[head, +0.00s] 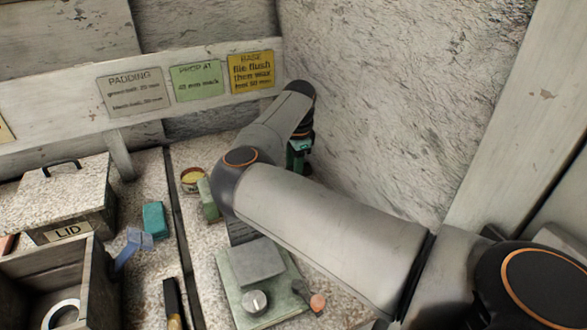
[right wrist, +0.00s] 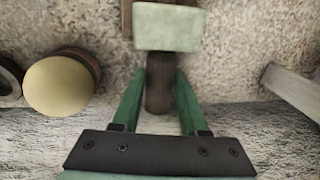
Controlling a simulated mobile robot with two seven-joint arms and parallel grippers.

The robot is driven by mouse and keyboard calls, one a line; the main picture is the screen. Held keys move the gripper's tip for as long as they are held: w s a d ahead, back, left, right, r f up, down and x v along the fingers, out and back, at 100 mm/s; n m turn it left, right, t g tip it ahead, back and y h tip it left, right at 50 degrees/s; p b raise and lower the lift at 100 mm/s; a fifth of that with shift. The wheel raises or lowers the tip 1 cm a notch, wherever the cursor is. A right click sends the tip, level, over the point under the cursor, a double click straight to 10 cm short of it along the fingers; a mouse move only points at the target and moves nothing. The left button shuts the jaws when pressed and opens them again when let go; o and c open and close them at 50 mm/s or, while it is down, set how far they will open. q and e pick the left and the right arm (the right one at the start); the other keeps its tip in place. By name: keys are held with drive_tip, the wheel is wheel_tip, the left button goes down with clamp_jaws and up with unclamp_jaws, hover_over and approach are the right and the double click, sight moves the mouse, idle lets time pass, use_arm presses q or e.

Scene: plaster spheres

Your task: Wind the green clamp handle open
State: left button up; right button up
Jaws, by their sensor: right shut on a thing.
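In the right wrist view, a dark brown handle (right wrist: 159,88) stands between the two green fingers of my right gripper (right wrist: 158,75), which is shut on it. A pale green block (right wrist: 168,28), seemingly part of the clamp, lies just beyond the fingertips. In the head view, a pale green part (head: 208,202) shows at the left edge of my right arm. My arm hides the handle and the fingertips there; only a green bit of the right gripper shows near the wall. My left gripper is in neither view.
A round tin (head: 192,178) with yellow contents stands close left of my arm. A pale green device with a knob (head: 254,301) sits below the arm. A lidded box (head: 75,192), teal block (head: 155,220) and open wooden crate (head: 98,280) are at left. A rough wall (head: 400,90) rises behind.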

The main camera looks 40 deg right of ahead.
drive_tip(key=shift+s+a+r+t+p, duration=0.2)
drive_tip(key=shift+t+p, duration=0.1)
drive_tip(key=shift+p, duration=0.65)
clamp_jaws()
drive_tip(key=shift+d+f+t+p, duration=0.1)
drive_tip(key=shift+f+t+p, duration=0.05)
drive_tip(key=shift+t+p, duration=0.2)
drive_tip(key=shift+f+t+h+p, duration=0.1)
drive_tip(key=shift+t+h+p, duration=0.25)
drive_tip(key=shift+t, duration=0.1)
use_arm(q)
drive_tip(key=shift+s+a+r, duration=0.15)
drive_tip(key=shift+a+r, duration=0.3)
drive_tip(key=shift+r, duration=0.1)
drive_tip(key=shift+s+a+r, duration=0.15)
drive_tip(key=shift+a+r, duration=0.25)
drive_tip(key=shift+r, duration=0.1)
use_arm(e)
drive_tip(key=o, duration=1.1)
unclamp_jaws()
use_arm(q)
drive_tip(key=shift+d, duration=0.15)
use_arm(e)
drive_tip(key=shift+o, duration=0.2)
